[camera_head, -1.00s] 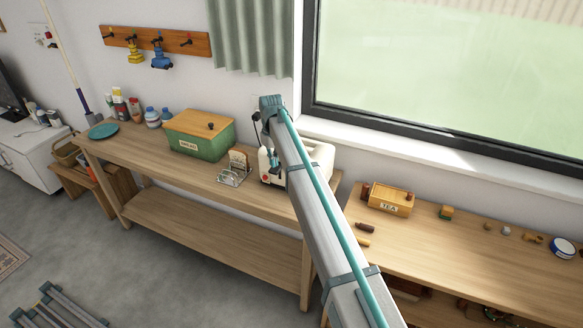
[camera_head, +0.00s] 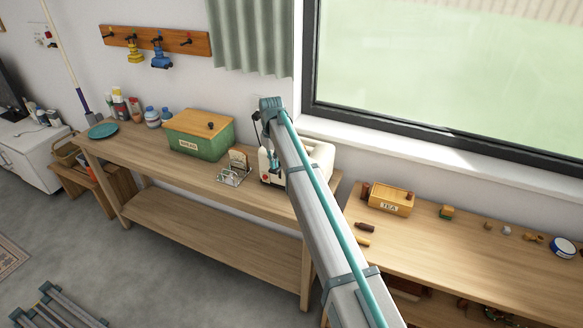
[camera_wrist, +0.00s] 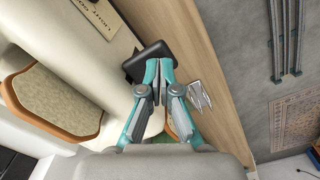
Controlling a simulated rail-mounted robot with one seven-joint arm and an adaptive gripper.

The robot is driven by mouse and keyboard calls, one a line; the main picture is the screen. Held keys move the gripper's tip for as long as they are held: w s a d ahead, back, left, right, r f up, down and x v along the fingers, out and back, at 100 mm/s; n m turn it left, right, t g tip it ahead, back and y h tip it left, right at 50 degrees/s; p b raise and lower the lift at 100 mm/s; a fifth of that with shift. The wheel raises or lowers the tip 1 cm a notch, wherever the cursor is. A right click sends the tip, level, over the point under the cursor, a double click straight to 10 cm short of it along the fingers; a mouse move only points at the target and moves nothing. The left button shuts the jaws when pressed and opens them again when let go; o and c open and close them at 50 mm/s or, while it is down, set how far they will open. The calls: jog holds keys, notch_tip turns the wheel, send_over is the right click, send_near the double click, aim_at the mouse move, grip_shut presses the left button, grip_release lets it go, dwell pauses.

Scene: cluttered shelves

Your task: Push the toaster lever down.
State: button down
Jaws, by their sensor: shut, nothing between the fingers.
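The cream toaster (camera_head: 318,160) stands on the wooden bench, partly hidden by my arm in the head view. It fills the left of the wrist view (camera_wrist: 100,60), with a bread slice (camera_wrist: 60,98) in its slot. The black toaster lever (camera_wrist: 146,56) sticks out from its end, above the bench. My gripper (camera_wrist: 159,66) is shut and empty, with its fingertips right over the lever. I cannot tell whether they touch it. In the head view my gripper (camera_head: 273,168) points down at the toaster's left end.
A wire toast rack (camera_head: 233,176) stands on the bench left of the toaster, also in the wrist view (camera_wrist: 199,97). A green bread box (camera_head: 199,143) is farther left. A tea box (camera_head: 388,200) and small items lie on the right bench. The window wall is behind.

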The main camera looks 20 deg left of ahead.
aim_at(274, 173)
jog(key=shift+f+b, duration=0.85)
jog(key=shift+f, duration=1.95)
jog(key=shift+r, duration=0.1)
notch_tip(274, 173, up, 9)
jog(key=s+p, duration=0.2)
jog(key=p, duration=0.2)
jog(key=shift+a, duration=0.1)
